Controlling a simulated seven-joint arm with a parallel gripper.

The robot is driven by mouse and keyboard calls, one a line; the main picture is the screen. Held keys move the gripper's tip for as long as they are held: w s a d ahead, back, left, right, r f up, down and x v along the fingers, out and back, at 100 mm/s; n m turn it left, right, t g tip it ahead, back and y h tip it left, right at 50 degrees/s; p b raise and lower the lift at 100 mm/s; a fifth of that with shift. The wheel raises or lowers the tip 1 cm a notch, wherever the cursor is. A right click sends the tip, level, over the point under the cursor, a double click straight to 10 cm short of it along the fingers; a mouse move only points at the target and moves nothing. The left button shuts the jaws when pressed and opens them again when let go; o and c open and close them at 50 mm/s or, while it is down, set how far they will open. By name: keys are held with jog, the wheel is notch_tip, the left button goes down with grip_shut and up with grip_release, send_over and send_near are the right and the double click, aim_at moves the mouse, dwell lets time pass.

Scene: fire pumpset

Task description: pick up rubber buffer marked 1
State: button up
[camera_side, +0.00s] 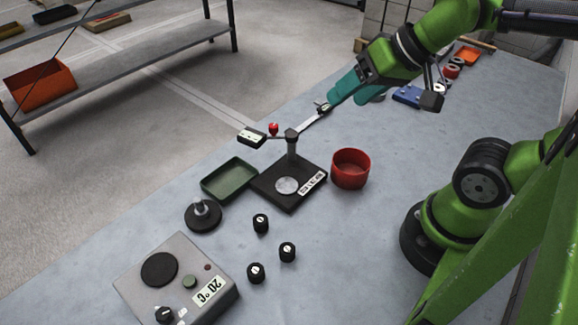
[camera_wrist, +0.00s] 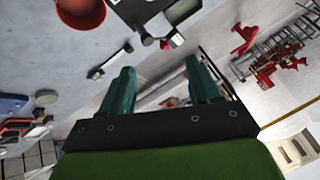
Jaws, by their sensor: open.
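Three small black cylinders with white marks on top, which look like the rubber buffers, stand on the grey bench in the side view: one at the back (camera_side: 261,222), one at the right (camera_side: 287,252) and one at the front (camera_side: 256,272). Their marks are too small to read, so I cannot tell which is marked 1. My gripper (camera_side: 338,92) has teal fingers and is raised over the far part of the bench, well away from the buffers. In the wrist view my gripper (camera_wrist: 160,66) is open, with nothing between its fingers. I make out no buffer there.
A black stand (camera_side: 266,184) with a post and arm is behind the buffers, between a green tray (camera_side: 229,180) and a red bowl (camera_side: 351,169). A black round base (camera_side: 203,216) and a grey heater box (camera_side: 205,265) stand left. Bench right of the buffers is clear.

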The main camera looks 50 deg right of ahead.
jog(key=shift+a, duration=0.1)
jog(key=m+g+h, duration=0.2)
jog(key=m+g, duration=0.5)
send_over(255, 272)
notch_tip(255, 272, down, 7)
notch_tip(255, 272, down, 12)
jog(key=shift+r, duration=0.15)
notch_tip(255, 272, down, 5)
jog(key=shift+f, duration=0.1)
